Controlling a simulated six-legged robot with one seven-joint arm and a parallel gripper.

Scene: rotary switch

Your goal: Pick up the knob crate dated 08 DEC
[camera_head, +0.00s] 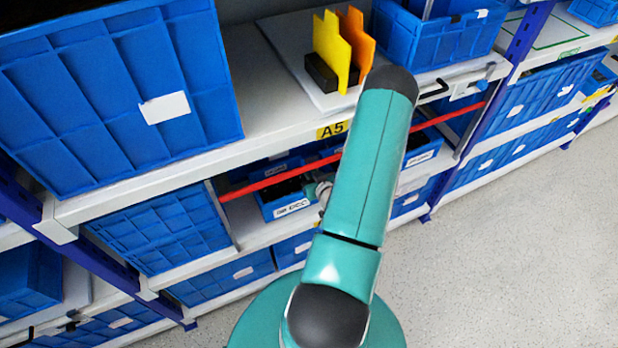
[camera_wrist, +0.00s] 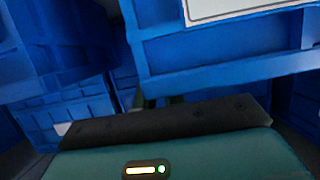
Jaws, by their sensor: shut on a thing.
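A blue open crate (camera_head: 270,211) sits on the middle shelf, under the shelf marked A5. Its white front label seems to end in "DEC"; the rest is too small to read surely. My gripper (camera_head: 322,192) is at the right end of this crate, partly hidden behind my teal arm. In the wrist view a blue crate wall (camera_wrist: 220,58) with part of a white label fills the space just beyond my dark gripper body (camera_wrist: 165,122). My gripper is shut on this crate; the fingertips are mostly hidden.
A red bar (camera_head: 270,180) runs across the bay just above the crate. Another labelled blue crate (camera_head: 424,148) stands to the right. Yellow and orange plates (camera_head: 333,45) stand on the shelf above. Large blue bins (camera_head: 120,95) fill the left. The grey floor at right is clear.

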